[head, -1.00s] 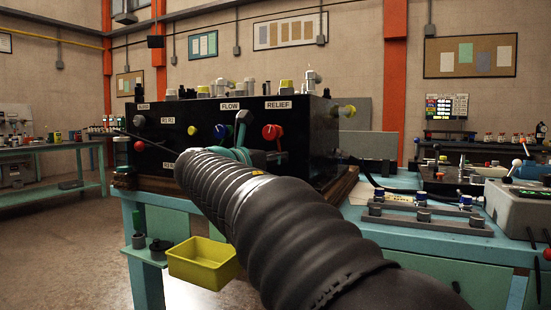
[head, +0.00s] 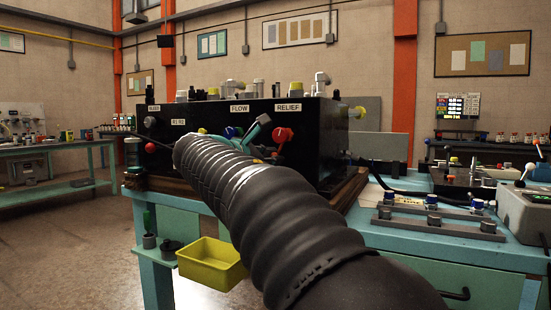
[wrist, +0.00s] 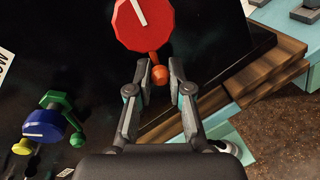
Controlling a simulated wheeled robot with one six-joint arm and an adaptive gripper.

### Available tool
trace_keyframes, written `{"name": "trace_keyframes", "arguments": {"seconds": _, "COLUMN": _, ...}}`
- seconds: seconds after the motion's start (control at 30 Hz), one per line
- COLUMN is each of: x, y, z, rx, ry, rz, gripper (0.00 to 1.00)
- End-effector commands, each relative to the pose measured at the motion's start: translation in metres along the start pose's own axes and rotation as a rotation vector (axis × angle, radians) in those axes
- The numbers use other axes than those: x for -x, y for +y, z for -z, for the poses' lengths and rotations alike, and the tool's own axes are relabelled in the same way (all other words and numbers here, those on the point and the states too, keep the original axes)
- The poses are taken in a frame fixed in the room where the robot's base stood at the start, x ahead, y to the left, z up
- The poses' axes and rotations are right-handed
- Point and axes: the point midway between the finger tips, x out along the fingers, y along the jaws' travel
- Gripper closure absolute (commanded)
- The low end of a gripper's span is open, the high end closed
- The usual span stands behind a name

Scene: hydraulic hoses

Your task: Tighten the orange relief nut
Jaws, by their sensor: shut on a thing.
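The orange relief nut (wrist: 160,75) shows in the wrist view just below the red relief knob (wrist: 145,24), which has a white pointer line. My gripper (wrist: 160,78) is shut on the nut, with one finger on each side of it. In the head view, the red knob (head: 282,135) sits on the black panel below the RELIEF label (head: 289,107). My gripper (head: 268,137) is at the panel beside it, partly hidden by my dark ribbed arm. I cannot tell how far the nut is turned.
A blue knob with a green part (wrist: 42,130) is at the left in the wrist view. The black box (head: 335,150) stands on a wooden base on the teal bench (head: 450,262). A yellow bin (head: 212,262) hangs at the bench front. Metal fittings rise from the box top.

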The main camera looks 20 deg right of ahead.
Motion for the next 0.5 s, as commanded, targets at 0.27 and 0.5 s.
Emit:
{"name": "trace_keyframes", "arguments": {"seconds": 0.27, "x": 0.0011, "y": 0.0056, "z": 0.0003, "rx": -0.093, "ry": 0.018, "rz": 0.0, "gripper": 1.0}}
{"name": "trace_keyframes", "arguments": {"seconds": 0.5, "x": 0.0013, "y": 0.0067, "z": 0.0002, "rx": -0.114, "ry": 0.021, "rz": 0.0, "gripper": 1.0}}
